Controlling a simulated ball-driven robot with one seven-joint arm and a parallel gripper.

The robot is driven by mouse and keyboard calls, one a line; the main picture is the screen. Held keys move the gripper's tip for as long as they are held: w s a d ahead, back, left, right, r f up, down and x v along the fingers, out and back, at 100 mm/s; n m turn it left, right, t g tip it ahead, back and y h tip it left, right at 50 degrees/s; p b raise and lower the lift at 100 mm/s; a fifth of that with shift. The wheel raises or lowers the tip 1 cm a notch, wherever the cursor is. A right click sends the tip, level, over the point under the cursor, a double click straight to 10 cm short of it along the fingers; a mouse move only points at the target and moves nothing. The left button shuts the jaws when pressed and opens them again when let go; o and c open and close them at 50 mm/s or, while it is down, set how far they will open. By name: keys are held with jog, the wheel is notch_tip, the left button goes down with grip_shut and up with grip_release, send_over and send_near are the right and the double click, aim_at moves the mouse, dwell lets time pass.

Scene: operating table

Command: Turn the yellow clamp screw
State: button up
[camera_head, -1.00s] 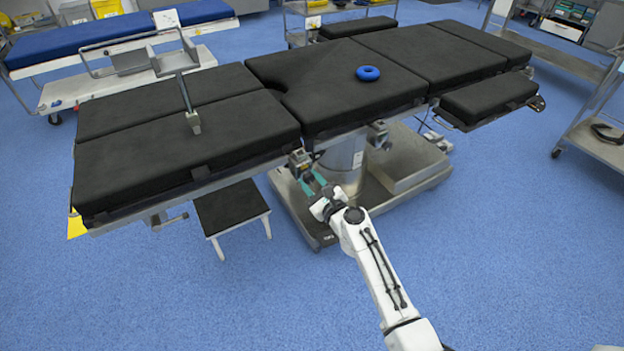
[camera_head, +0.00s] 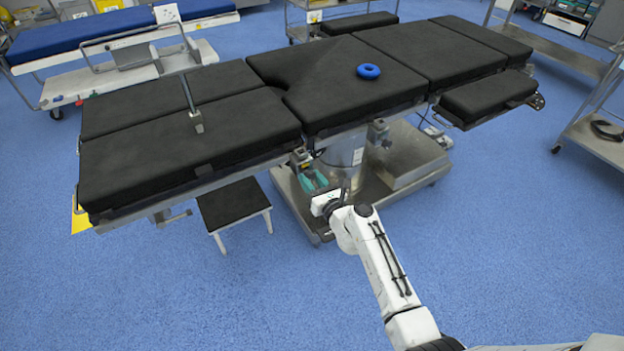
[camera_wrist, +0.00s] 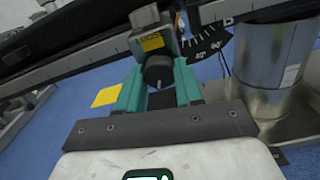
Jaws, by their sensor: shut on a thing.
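The clamp with a yellow label (camera_wrist: 152,42) sits on the side rail of the operating table. Its dark round screw knob (camera_wrist: 158,76) points toward me and lies between the green fingers of my gripper (camera_wrist: 160,68). The gripper is shut on the knob; the fingers stand on its left and right sides. In the head view the clamp (camera_head: 301,155) is small, at the table's near edge, with my gripper (camera_head: 310,176) just below it. The far side of the knob is hidden.
The black table padding (camera_head: 190,160) overhangs above the rail. The metal column (camera_wrist: 262,70) stands to the right, over a wide base (camera_head: 410,160). A dark-topped step stool (camera_head: 233,203) stands at the left. A blue ring (camera_head: 368,71) lies on the table. The floor in front is open.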

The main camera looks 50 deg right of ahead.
jog(key=shift+s+f, duration=0.1)
jog(key=shift+f, duration=0.05)
jog(key=o, duration=1)
jog(key=shift+o, duration=0.2)
jog(key=v, duration=1)
jog(key=shift+s+a, duration=0.15)
jog(key=shift+s, duration=0.2)
